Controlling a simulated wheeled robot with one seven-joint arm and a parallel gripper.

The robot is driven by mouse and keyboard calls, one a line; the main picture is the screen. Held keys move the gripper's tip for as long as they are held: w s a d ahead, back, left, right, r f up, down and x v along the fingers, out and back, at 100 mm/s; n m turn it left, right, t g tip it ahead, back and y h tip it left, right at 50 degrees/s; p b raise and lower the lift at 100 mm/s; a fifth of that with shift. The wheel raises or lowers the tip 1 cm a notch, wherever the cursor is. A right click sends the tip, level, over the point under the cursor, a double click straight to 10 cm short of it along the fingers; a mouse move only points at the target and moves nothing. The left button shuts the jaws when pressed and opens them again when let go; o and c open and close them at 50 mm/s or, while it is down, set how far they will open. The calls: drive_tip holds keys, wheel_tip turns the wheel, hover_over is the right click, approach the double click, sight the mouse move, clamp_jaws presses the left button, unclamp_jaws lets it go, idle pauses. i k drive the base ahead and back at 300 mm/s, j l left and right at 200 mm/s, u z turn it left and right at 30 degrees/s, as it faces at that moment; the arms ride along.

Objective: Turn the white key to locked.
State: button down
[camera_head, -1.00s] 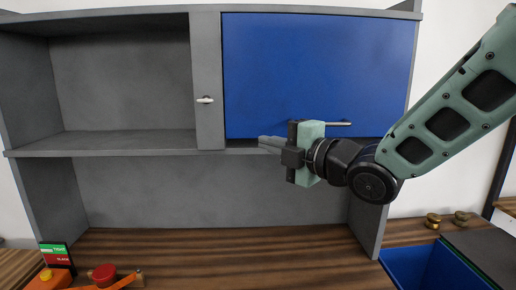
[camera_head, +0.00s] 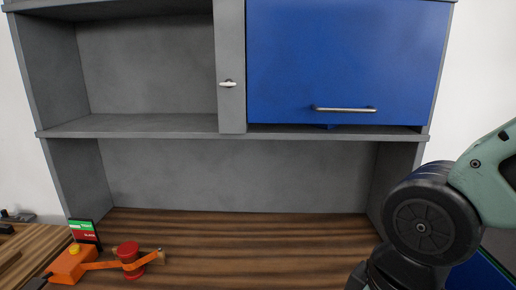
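The white key (camera_head: 228,83) sits on the grey upright post (camera_head: 231,110) between the open shelf and the blue door. Its handle lies roughly level. The blue door (camera_head: 345,60) is down over its compartment, with a silver bar handle (camera_head: 343,109) near its lower edge. My arm is at the lower right of the head view, well away from the key. My gripper is out of the picture, below the frame.
An open grey shelf (camera_head: 145,122) is left of the post. On the wooden worktop (camera_head: 235,225) stand an orange device (camera_head: 72,262) and a red round knob (camera_head: 127,252) with a belt. The worktop's middle is clear. A blue bin (camera_head: 478,274) is at lower right.

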sight(229, 83)
drive_tip(key=i+j, duration=0.1)
drive_tip(key=j, duration=0.25)
drive_tip(key=i+j, duration=0.1)
drive_tip(key=j, duration=0.25)
drive_tip(key=i+j, duration=0.1)
drive_tip(key=j, duration=0.25)
drive_tip(key=i+j, duration=0.1)
drive_tip(key=j, duration=0.25)
drive_tip(key=z, duration=0.05)
